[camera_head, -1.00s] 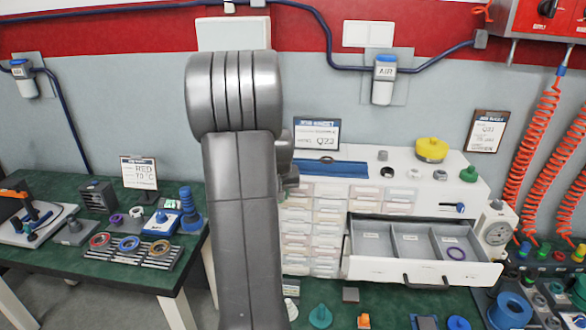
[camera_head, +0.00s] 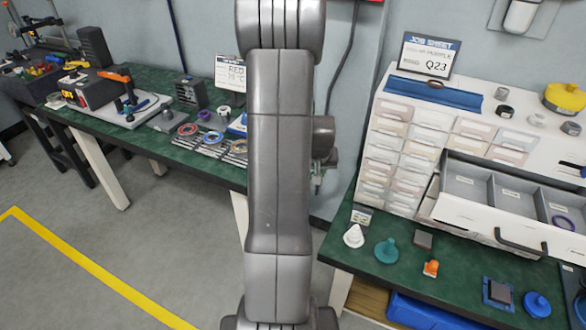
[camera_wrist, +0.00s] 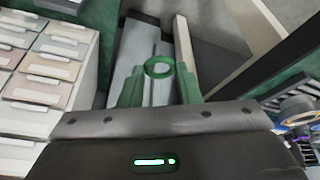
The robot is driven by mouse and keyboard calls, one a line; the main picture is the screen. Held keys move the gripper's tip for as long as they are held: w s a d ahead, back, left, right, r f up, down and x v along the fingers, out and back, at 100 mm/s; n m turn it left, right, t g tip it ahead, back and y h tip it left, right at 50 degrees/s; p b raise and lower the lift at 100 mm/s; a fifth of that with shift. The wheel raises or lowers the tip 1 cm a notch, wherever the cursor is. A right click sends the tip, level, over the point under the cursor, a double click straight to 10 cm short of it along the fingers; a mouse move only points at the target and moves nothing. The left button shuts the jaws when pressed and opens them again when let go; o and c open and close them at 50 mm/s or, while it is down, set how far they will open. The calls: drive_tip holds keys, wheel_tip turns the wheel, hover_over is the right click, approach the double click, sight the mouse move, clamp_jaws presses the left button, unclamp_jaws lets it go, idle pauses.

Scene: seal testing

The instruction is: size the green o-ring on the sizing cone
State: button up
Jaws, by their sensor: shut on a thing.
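On the drawer bench, the head view shows a small white cone-shaped piece (camera_head: 354,236) and a teal flanged piece (camera_head: 387,251). I cannot tell whether either is the sizing cone. A blue stepped tower on the left bench, seen earlier, is now hidden behind my arm.
The left bench (camera_head: 128,134) holds a rack with a red ring (camera_head: 188,129), a blue ring and others. The drawer cabinet (camera_head: 470,228) on the right bench has an open drawer holding a purple ring (camera_head: 562,223). A floor gap lies between the benches.

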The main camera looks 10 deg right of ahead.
drive_tip(key=b, duration=1)
hover_over(357, 226)
wheel_tip(357, 226, down, 7)
drive_tip(key=shift+m, duration=0.4)
drive_tip(key=shift+s+f+b, duration=0.25)
drive_tip(key=shift+f+b, duration=0.45)
drive_tip(key=shift+f, duration=0.4)
drive_tip(key=shift+s+f+b, duration=0.25)
drive_tip(key=shift+f+b, duration=0.4)
drive_tip(key=shift+f, duration=0.4)
drive_tip(key=shift+f+b, duration=0.2)
drive_tip(key=shift+b, duration=0.2)
drive_tip(key=shift+f+b, duration=1.7)
drive_tip(key=shift+f, duration=0.1)
drive_tip(key=o, duration=1)
drive_tip(key=shift+r, duration=0.1)
drive_tip(key=shift+r, duration=0.1)
